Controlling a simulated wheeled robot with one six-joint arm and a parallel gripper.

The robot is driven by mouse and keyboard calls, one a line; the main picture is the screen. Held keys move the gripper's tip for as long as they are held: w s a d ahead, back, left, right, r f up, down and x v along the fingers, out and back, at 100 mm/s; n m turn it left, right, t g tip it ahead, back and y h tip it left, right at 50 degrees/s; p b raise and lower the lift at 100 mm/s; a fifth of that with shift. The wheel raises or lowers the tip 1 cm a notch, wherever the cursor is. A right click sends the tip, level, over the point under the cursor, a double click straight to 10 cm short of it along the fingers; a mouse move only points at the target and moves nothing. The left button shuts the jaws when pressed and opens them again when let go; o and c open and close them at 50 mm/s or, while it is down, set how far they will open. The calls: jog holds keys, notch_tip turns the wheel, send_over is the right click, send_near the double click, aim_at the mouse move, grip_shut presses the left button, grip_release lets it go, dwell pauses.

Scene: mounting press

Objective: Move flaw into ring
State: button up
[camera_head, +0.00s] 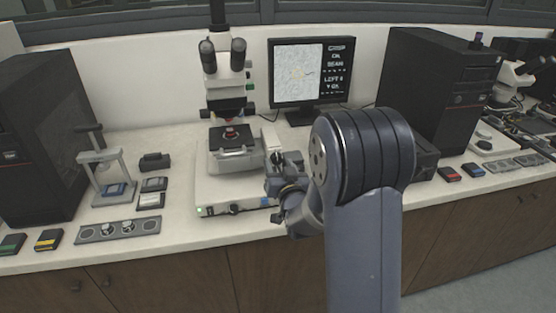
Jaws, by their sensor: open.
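The text seems to include "ON BEAM" and "LEFT", but is too small to read fully. The microscope (224,92) stands left of the monitor with a small reddish sample (231,134) on its stage (236,153). My gripper (279,163) is open at the stage's right side, close to a knob there; contact cannot be told.
A black tower (425,85) stands right of the monitor, and another dark machine (35,140) at the far left. A small hand press (103,170), small blocks and a holder strip (118,229) lie left of the microscope. My arm hides the bench right of the microscope.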

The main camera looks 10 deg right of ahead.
jog(key=shift+w, duration=0.9)
jog(key=c, duration=1)
